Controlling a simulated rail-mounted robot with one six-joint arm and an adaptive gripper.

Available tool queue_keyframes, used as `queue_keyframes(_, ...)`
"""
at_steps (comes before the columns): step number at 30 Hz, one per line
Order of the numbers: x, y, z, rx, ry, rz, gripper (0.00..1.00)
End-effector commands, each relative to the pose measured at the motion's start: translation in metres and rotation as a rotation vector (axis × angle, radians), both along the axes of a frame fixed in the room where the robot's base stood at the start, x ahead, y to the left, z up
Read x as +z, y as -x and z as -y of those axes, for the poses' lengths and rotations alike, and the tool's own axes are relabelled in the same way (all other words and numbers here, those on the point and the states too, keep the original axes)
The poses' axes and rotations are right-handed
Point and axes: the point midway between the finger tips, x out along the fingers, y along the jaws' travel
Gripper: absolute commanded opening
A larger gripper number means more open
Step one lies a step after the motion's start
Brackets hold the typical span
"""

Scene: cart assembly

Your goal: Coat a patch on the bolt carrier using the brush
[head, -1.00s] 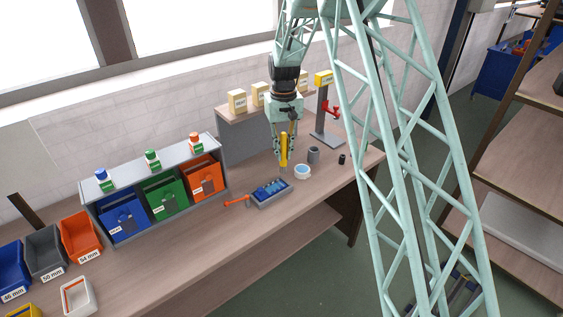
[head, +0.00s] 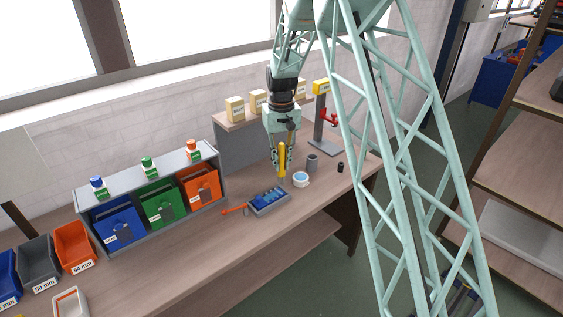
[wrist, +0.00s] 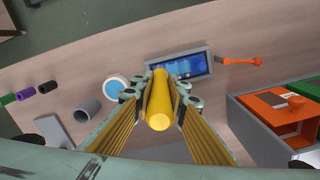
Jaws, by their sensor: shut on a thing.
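My gripper (head: 281,160) is shut on a yellow cylindrical brush handle (head: 282,158), which also shows end-on between the fingers in the wrist view (wrist: 159,108). The brush points down; its bristles are hidden. The bolt carrier, which I take to be the grey-rimmed blue tray (wrist: 207,59), lies on the bench, just in front of and left of my gripper in the head view (head: 281,205). A white round pot with light blue contents (head: 301,180) stands right of the carrier. In the wrist view the handle's far end overlaps the carrier's edge; its height above cannot be told.
An orange tool (head: 236,210) lies left of the carrier. A grey cylinder (head: 312,162) and a small black one (head: 340,167) stand to the right. A red-clamped stand (head: 325,135) is behind. A bin rack (head: 150,178) stands left.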

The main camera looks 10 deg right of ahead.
Motion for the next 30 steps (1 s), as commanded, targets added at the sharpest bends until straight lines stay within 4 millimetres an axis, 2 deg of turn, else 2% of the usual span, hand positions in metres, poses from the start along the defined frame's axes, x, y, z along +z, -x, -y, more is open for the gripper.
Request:
queue_keyframes(20, -0.066, 0.001, 0.000, 0.000, 0.000, -0.002, 0.03)
queue_keyframes(30, -0.066, -0.024, -0.008, -0.002, 0.000, 0.001, 0.03)
